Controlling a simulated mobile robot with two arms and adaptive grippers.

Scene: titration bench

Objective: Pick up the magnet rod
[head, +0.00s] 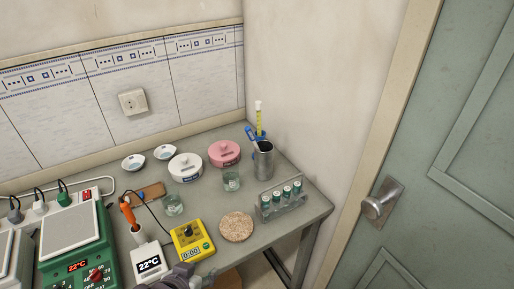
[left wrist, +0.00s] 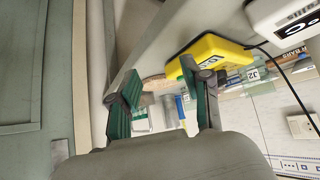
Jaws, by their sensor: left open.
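A metal cup (head: 263,163) stands at the right side of the bench near the wall. Several slender items stick up from it: a yellow-green one with a white top (head: 259,120), a blue one (head: 249,133) and a dark one. I cannot tell for sure which is the magnet rod. My left gripper (head: 182,275) shows at the bottom edge of the head view, by the front of the bench, well apart from the cup. In the left wrist view my left gripper (left wrist: 159,82) is open with green-padded fingers and nothing between them. My right gripper is not in view.
A yellow meter (head: 193,240), a cork mat (head: 236,227) and a vial rack (head: 283,204) stand between the left gripper and the cup. A green hotplate (head: 75,250) is left.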

